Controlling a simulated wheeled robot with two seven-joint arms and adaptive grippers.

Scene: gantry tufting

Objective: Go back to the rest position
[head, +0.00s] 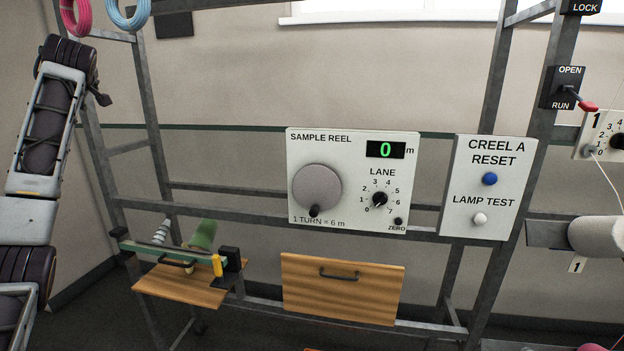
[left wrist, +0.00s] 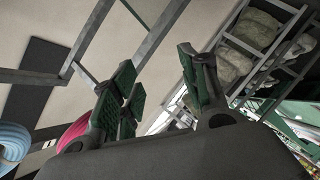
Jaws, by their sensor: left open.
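My left arm (head: 45,130) rises along the left edge of the head view, and its gripper jaws do not show there. In the left wrist view my left gripper (left wrist: 156,68) is open, with its green-padded fingers apart and nothing between them. It points up towards the grey frame and the wall. My right gripper is not in view.
A sample reel panel (head: 350,222) reading 0 and a creel reset panel (head: 492,188) are on the grey frame. A wooden drawer front (head: 342,298) is below. A small wooden shelf (head: 180,289) holds a green cone (head: 203,236). Shelves with pale bundles (left wrist: 255,28) show at the wrist view's right.

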